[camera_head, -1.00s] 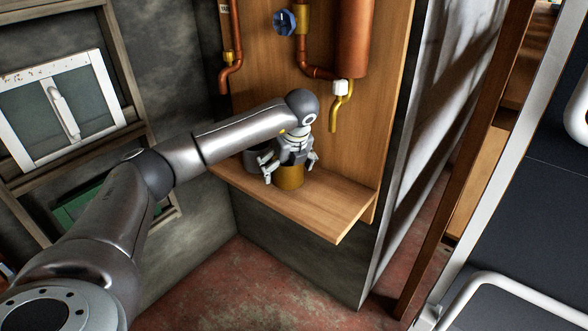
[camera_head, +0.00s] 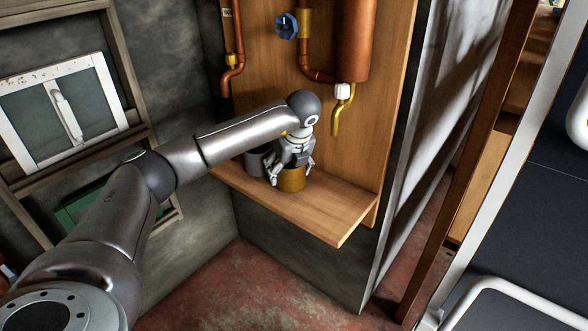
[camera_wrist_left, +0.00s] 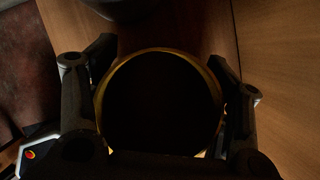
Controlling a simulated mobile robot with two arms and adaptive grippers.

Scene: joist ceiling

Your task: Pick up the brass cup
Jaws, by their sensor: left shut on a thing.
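The brass cup (camera_head: 291,182) stands on the wooden shelf (camera_head: 335,213) under the copper pipes. My left gripper (camera_head: 290,177) points down over it, shut with its fingers on the cup's sides. In the left wrist view the cup's round gold rim (camera_wrist_left: 160,52) sits between the two dark fingers (camera_wrist_left: 160,108), and its inside is dark. The cup appears to rest on the shelf; its underside is not clear to see. My right gripper is not in view.
A grey cup-like vessel (camera_head: 256,161) stands close to the left of the brass cup, near my fingers. A yellow pipe end (camera_head: 335,120) hangs above and to the right. The shelf's right part is clear.

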